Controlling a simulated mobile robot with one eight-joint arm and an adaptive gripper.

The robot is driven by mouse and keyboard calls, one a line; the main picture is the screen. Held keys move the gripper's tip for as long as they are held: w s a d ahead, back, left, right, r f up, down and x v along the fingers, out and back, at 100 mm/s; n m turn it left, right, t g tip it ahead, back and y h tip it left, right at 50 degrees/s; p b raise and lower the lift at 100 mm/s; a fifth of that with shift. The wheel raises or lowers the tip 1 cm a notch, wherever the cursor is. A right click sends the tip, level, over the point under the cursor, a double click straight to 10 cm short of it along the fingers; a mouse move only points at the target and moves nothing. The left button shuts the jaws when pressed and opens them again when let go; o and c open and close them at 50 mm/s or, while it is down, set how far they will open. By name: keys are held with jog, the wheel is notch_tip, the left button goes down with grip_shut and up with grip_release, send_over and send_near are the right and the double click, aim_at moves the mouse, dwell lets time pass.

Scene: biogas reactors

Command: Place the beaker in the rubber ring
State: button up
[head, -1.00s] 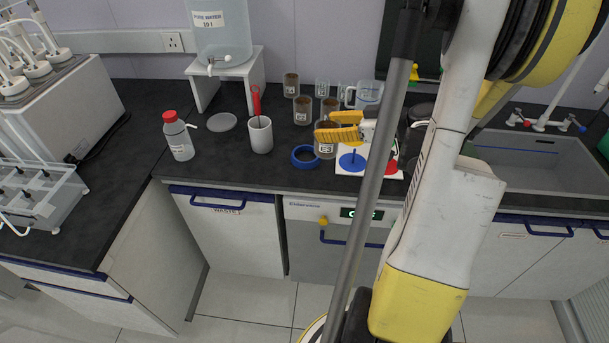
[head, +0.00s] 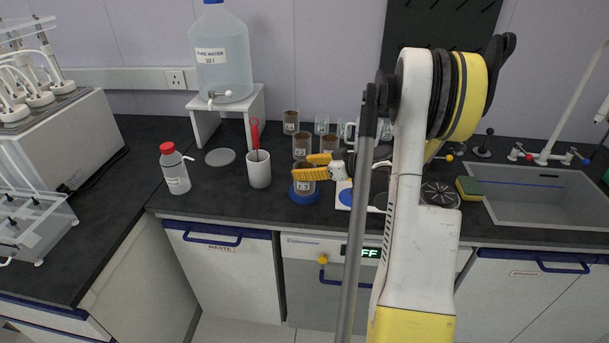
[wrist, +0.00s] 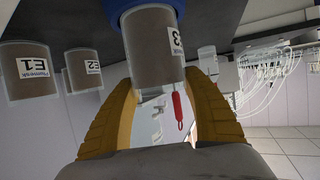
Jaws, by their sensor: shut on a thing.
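The beaker (head: 305,187) is glass with brown contents and a white label ending in 3. My gripper (head: 306,167) is shut on it, with yellow fingers on its two sides, and it looks upright. The blue rubber ring (head: 294,197) is at the beaker's lower end on the dark bench. In the wrist view the beaker (wrist: 150,45) is between my fingers (wrist: 162,85), and the ring (wrist: 90,8) shows around its far end. I cannot tell whether the base touches the bench inside the ring.
Beakers E1 (wrist: 28,72) and E2 (wrist: 82,70) stand close by. A white cup (head: 258,172) with a red-handled tool and a red-capped bottle (head: 174,170) are to the left. The sink (head: 535,195) is at right.

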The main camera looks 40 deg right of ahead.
jog(key=shift+f, duration=0.65)
jog(key=shift+f, duration=0.15)
jog(key=o, duration=1.4)
